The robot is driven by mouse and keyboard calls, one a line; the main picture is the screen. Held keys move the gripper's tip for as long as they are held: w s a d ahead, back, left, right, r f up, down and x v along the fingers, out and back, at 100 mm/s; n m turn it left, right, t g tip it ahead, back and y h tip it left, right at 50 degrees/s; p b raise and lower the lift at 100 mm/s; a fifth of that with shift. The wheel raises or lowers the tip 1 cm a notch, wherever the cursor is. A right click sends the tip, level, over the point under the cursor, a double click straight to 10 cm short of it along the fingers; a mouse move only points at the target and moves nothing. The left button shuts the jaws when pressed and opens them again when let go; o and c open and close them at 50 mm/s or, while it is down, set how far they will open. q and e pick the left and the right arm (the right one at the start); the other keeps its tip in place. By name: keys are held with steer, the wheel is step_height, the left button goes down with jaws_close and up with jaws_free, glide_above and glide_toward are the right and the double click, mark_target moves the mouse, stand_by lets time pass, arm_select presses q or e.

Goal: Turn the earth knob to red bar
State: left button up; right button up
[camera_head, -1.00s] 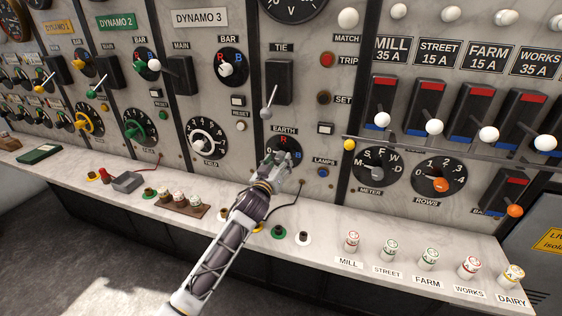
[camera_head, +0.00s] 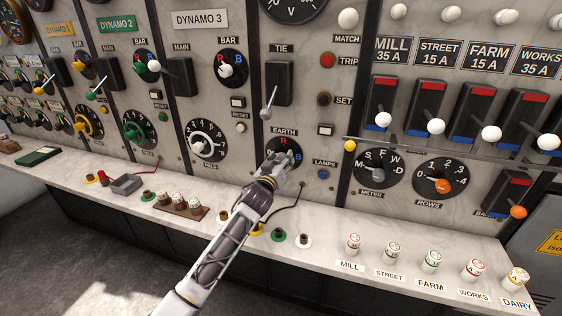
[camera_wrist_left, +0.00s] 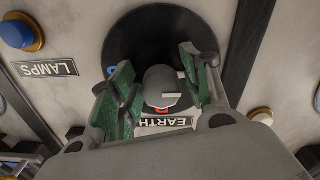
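The earth knob (camera_wrist_left: 160,86) is a grey round knob on a black dial (camera_wrist_left: 152,25) in the left wrist view. Its pale line points to the picture's right, away from the red mark (camera_wrist_left: 161,109) and the blue mark (camera_wrist_left: 111,71). My left gripper (camera_wrist_left: 157,88) has its green-padded fingers on either side of the knob, with a visible gap at the left finger. In the head view, my left gripper (camera_head: 276,160) covers the knob and part of the earth dial (camera_head: 292,146). My right gripper is not in view.
The tie lever (camera_head: 269,102) hangs just above the dial. The blue lamps button (camera_head: 323,174) is close on the right. Below, plug sockets (camera_head: 278,235) and a dark cable (camera_head: 300,197) are on the marble ledge (camera_head: 330,218).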

arm_select(q)
steer(key=c, duration=0.7)
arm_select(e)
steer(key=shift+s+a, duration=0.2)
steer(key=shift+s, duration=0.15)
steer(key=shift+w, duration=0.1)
